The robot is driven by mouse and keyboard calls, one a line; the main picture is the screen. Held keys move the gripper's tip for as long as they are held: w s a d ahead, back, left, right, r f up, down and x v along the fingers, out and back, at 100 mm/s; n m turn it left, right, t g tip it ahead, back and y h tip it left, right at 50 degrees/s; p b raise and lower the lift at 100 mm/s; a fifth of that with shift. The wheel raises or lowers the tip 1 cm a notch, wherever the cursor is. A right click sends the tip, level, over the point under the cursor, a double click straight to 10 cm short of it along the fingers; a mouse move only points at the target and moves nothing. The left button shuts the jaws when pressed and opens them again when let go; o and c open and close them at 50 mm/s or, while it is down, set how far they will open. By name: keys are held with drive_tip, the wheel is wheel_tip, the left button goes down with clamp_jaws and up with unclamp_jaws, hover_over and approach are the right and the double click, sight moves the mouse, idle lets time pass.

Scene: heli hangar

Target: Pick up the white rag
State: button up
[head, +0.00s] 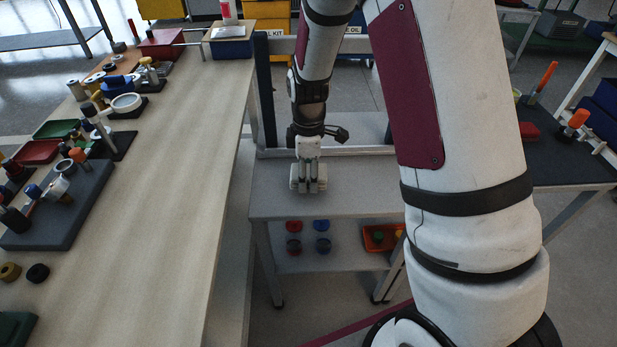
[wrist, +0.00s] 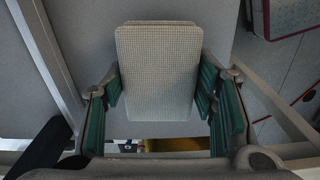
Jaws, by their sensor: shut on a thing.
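The white rag (wrist: 158,72) is a folded, waffle-textured pale block in the middle of the wrist view. The green-padded fingers of my gripper (wrist: 160,96) are at its left and right sides, shut on it. In the head view my gripper (head: 309,172) points down over the grey top of a small cart (head: 365,196). The rag shows there only as a small pale shape between and beside the fingers, mostly hidden. I cannot tell whether it touches the cart top or is just above it.
A long wooden bench (head: 165,215) with tools and trays runs along the left. The cart's lower shelf holds red and blue round items and an orange bin (head: 378,238). A dark-topped table (head: 570,168) stands at the right. The cart top around my gripper looks clear.

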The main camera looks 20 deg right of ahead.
drive_tip(key=s+a+r+p, duration=0.1)
drive_tip(key=s+r, duration=0.1)
drive_tip(key=s, duration=1.4)
drive_tip(key=shift+r+p, duration=0.15)
drive_tip(key=shift+p, duration=0.15)
drive_tip(key=shift+a, duration=0.1)
